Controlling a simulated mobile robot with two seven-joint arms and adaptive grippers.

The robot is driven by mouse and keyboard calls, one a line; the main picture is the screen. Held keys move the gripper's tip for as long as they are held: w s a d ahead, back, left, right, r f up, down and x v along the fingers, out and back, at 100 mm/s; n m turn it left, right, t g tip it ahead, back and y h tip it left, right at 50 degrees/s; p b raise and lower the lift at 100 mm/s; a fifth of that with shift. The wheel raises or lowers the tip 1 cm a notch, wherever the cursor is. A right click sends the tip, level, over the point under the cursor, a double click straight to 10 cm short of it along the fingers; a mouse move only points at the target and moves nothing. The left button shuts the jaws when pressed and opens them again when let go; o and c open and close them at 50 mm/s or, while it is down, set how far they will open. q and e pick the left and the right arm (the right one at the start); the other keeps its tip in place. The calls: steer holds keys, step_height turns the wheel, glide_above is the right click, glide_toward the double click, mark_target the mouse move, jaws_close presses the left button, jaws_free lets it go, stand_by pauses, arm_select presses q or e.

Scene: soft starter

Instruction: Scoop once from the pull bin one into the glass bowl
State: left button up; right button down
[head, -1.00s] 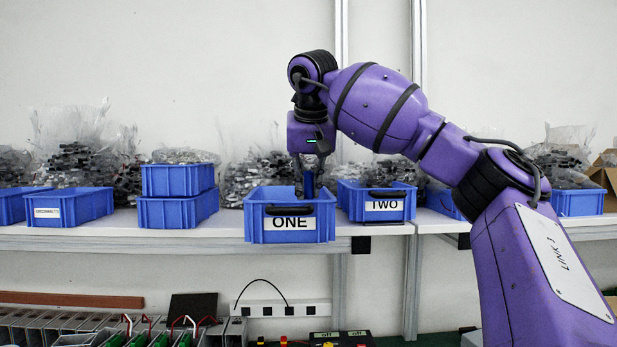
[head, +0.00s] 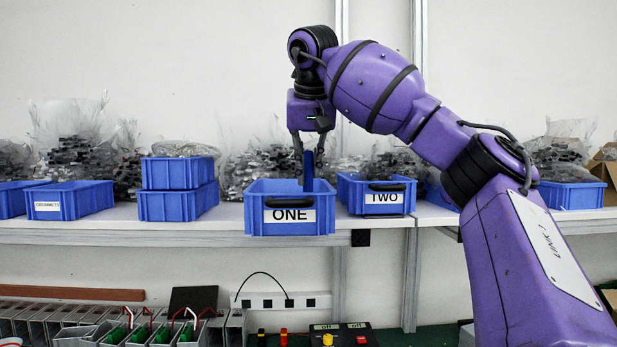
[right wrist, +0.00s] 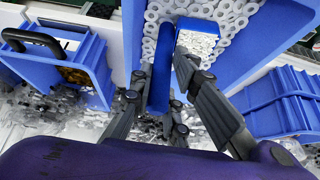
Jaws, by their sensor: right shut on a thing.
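My right gripper (head: 308,151) points down above the blue pull bin one (head: 262,227), labelled ONE. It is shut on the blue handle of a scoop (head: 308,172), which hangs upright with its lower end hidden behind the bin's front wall. In the right wrist view the fingers close on the blue scoop handle (right wrist: 161,82), over a bin full of white rings (right wrist: 233,14). A small rectangle of white pieces beside the handle may be the scoop's load; I cannot tell. The glass bowl and my left gripper are not in view.
Bin TWO (head: 376,198) stands close on the right. Stacked blue bins (head: 178,206) and the GROMMETS bin (head: 69,202) stand to the left. Clear bags of parts (head: 72,140) line the shelf's back. Below the shelf are a power strip (head: 283,300) and a device with knobs (head: 340,336).

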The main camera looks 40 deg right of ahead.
step_height(320, 180, up, 10)
steer(key=shift+f, duration=0.15)
stand_by(0.4)
